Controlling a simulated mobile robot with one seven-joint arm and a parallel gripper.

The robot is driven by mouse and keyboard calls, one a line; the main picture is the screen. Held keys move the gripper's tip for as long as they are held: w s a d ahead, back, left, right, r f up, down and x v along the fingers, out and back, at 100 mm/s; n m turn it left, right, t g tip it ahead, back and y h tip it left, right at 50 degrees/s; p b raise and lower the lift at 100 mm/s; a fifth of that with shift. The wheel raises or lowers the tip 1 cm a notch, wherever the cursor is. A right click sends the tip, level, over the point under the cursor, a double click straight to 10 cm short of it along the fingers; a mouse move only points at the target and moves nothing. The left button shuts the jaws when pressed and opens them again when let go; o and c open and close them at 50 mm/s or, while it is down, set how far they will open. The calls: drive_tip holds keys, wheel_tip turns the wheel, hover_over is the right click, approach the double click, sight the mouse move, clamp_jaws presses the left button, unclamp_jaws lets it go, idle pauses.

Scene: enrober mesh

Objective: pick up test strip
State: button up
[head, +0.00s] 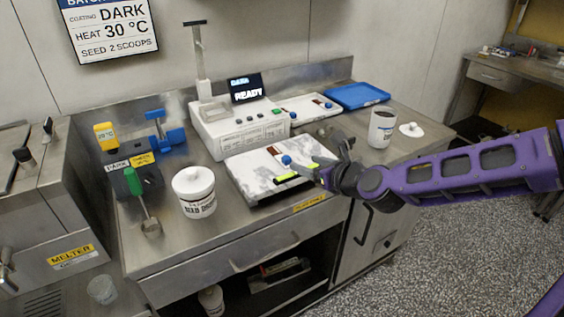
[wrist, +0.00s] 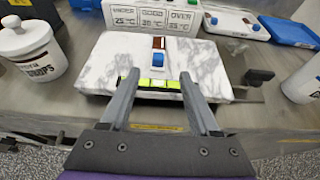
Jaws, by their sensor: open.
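What looks like the test strip (wrist: 158,43), a narrow strip with a brown end and a blue knob (wrist: 157,60), lies on the white marbled slab (wrist: 105,65). In the head view the blue knob (head: 287,160) shows at the slab's (head: 249,170) right half, near my gripper. My gripper (wrist: 158,75) is open and empty, with its fingers reaching over the slab's front, one on each side of the knob's line. A yellow-green band (wrist: 145,83) shows between the fingers, just in front of the knob. I cannot tell whether the fingertips touch the slab.
A white machine (head: 238,125) stands behind the slab, with a similar blue-knobbed board (head: 300,104) and a blue tray (head: 357,95) beyond. A lidded white jar (head: 195,195) stands left, a white cup (head: 382,127) and loose lid (head: 411,130) right. The counter between jar and front edge is clear.

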sight(289, 160)
drive_tip(key=b+x, duration=0.1)
drive_tip(key=x, duration=0.3)
drive_tip(key=shift+w+a, duration=0.15)
drive_tip(key=shift+a, duration=0.05)
drive_tip(key=x, duration=0.2)
drive_tip(key=b+x, duration=0.1)
drive_tip(key=x, duration=0.1)
drive_tip(key=shift+a+f+b, duration=0.15)
drive_tip(key=shift+f+b, duration=0.15)
drive_tip(key=shift+f, duration=0.1)
drive_tip(key=shift+w+a+f, duration=0.1)
drive_tip(key=shift+w+a, duration=0.1)
drive_tip(key=shift+w, duration=0.15)
clamp_jaws()
